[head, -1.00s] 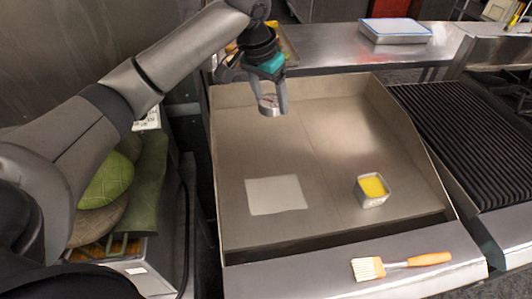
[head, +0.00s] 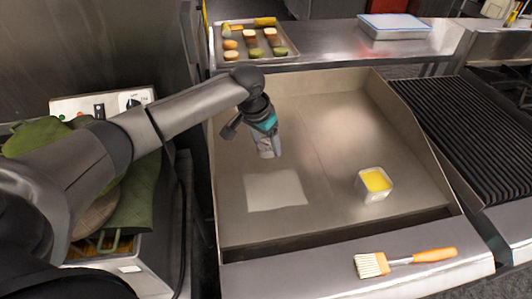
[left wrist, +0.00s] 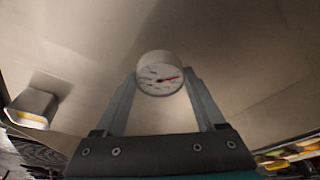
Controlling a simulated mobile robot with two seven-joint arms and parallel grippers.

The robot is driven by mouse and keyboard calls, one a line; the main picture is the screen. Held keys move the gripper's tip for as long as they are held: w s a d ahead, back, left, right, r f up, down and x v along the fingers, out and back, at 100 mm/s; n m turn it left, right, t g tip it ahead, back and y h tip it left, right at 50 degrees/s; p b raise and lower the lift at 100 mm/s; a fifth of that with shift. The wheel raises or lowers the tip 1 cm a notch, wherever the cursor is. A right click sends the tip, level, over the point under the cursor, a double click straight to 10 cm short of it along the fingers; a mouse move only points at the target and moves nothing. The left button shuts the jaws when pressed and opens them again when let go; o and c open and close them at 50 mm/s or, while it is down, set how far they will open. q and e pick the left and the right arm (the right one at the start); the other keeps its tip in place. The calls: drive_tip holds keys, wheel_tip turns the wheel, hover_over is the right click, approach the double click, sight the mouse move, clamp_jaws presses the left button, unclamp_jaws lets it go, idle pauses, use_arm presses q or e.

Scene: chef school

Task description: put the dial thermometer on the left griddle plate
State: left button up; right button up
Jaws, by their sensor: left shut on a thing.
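The dial thermometer (left wrist: 158,78) has a round white face with a red needle. It is held between the two fingers of my left gripper (left wrist: 160,90) in the left wrist view. In the head view my left gripper (head: 267,152) points down over the left part of the griddle, and the thermometer is mostly hidden by the fingers. The left griddle plate (head: 235,165) is bare grey metal with a pale square patch (head: 275,190) on it, in front of the gripper. I cannot tell whether the thermometer touches the plate. My right gripper is not in view.
A small square tub with yellow contents (head: 374,183) stands on the right of the griddle. A brush (head: 405,261) lies on the front ledge. A tray of food (head: 228,57) is behind the griddle, and a ribbed grill (head: 475,130) is to the right.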

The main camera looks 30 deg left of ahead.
sight(264, 147)
use_arm(q)
wheel_tip(264, 147, down, 3)
drive_tip(key=shift+f+b, duration=0.1)
drive_tip(key=shift+b, duration=0.2)
drive_tip(key=shift+f, duration=0.25)
drive_tip(key=shift+f, duration=0.1)
